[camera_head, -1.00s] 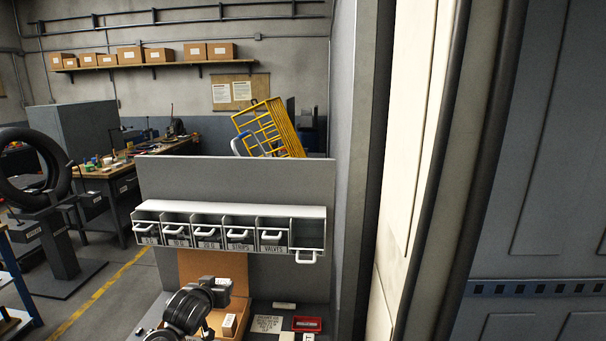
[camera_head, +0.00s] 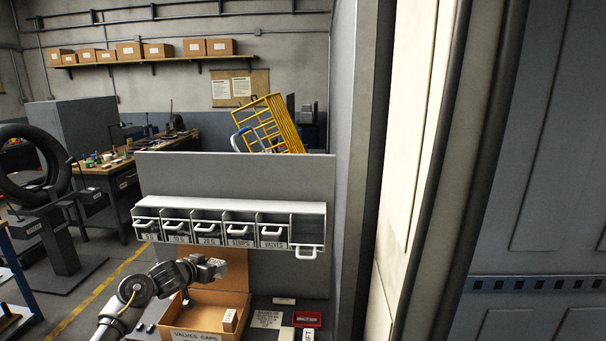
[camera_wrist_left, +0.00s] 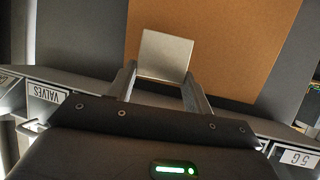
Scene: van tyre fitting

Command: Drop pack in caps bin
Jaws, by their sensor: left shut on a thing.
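My left gripper (camera_head: 213,268) is shut on a small pale pack (camera_wrist_left: 165,55), which sits between both fingertips in the left wrist view. In the head view the gripper is above the open cardboard box (camera_head: 172,325) marked VALVES CAPS, below and in front of the bin rack (camera_head: 230,208). The rightmost bin (camera_head: 307,251) is pulled out further than the others; no label on it can be read. Its inside is mostly hidden. The other bins read 5 G, 10 G, 20 G, STRIPS and VALVES. My right gripper is not in view.
Another small pale pack (camera_head: 229,319) stands in the cardboard box. A red tray (camera_head: 307,319) and pale labelled cards (camera_head: 267,319) lie on the bench to the right. A grey panel (camera_head: 240,175) rises behind the rack. A wall edge (camera_head: 345,200) stands close to the right.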

